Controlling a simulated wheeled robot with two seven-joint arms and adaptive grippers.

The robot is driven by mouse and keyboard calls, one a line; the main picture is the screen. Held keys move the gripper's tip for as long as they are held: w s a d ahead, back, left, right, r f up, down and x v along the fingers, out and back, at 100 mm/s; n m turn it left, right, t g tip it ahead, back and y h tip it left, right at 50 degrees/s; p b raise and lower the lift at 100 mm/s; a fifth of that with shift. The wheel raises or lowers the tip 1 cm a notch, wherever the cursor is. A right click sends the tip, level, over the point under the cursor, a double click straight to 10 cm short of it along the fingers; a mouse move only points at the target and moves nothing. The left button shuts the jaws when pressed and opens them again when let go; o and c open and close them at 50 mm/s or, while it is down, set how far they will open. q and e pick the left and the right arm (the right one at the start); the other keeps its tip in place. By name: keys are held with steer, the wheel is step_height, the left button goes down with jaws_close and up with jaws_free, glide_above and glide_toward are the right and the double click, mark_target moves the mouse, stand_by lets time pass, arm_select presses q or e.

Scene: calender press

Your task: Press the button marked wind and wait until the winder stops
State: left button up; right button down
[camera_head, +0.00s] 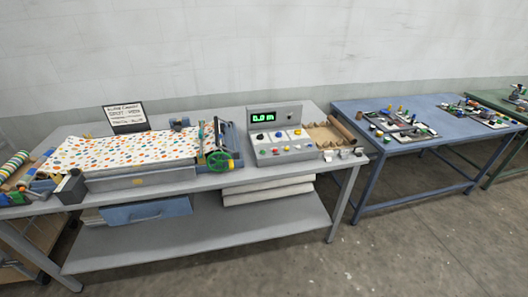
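A grey control box (281,147) stands on the grey bench, right of the press. Its green display (264,117) seems to read 0.0 m. Several coloured buttons (278,134), among them blue, yellow and red, sit on its sloped panel. Their labels are too small to read, so I cannot tell which is marked wind. The press (142,179) carries a white sheet with coloured dots (125,150). A green handwheel (219,161) is at its right end. A roll with coloured stripes (14,165) lies at the far left. Neither gripper shows in the head view.
A framed sign (125,117) stands behind the press. A tray with brown rolls (330,134) is right of the control box. A blue table (375,141) with small parts stands further right. The grey bench (215,181) has a narrow bare front strip and a lower shelf.

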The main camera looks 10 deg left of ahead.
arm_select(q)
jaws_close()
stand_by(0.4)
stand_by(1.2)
